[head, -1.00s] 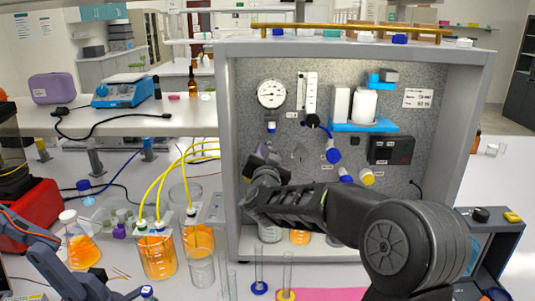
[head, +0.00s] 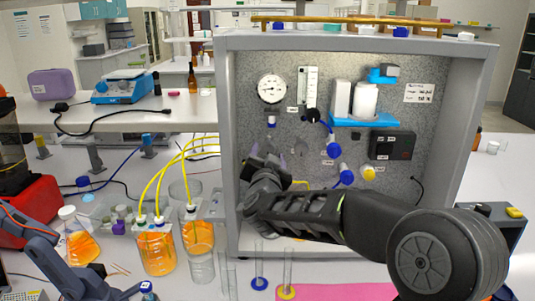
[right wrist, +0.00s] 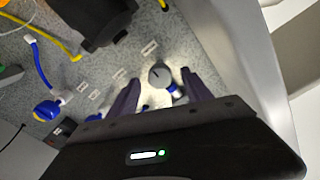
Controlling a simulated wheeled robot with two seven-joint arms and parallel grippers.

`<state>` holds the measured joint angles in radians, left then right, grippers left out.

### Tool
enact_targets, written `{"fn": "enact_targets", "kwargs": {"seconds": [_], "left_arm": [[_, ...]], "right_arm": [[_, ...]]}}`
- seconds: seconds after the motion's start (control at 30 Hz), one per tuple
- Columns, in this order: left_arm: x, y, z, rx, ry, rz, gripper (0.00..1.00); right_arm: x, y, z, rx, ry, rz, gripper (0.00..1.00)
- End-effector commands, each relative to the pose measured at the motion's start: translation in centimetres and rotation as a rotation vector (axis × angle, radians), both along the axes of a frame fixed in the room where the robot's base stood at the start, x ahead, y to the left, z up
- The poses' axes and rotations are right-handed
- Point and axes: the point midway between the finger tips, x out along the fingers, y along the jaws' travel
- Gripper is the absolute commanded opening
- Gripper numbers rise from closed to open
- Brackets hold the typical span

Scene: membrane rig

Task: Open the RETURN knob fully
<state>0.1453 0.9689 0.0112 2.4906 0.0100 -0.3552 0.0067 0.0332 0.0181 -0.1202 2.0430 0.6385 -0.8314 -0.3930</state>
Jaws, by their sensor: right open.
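A round grey knob (right wrist: 160,75) with a dark pointer line shows on the speckled panel in the right wrist view. It has a small label beside it that I cannot read, so I cannot confirm the name RETURN. My right gripper (right wrist: 162,90) is open, with one dark purple finger on each side of the knob and visible gaps to it. Whether the fingertips reach past its face is unclear. In the head view my right gripper (head: 269,156) is at the lower left of the panel and hides the knob. My left gripper is not in view.
The panel sits in a grey frame (head: 487,120) whose left wall is close to my right gripper. A pressure gauge (head: 271,88) is above; blue (head: 346,177) and yellow (head: 368,173) fittings are to the right. Yellow tubes run into orange-filled bottles (head: 156,252) at the left.

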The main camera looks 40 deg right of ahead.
Motion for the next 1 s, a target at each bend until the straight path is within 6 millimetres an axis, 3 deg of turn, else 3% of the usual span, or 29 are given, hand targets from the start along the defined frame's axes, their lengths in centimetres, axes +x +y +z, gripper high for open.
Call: {"fn": "enact_targets", "kwargs": {"seconds": [0.1,0.3,1.0], "left_arm": [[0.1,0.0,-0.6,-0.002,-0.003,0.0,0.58],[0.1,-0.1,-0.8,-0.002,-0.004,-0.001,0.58],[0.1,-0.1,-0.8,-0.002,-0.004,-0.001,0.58]], "right_arm": [[-1.6,1.2,-0.1,0.0,-0.001,0.002,0.58],[-2.9,2.2,-0.1,0.0,0.0,0.0,0.58],[-2.9,2.2,-0.1,0.001,0.001,0.0,0.58]]}}
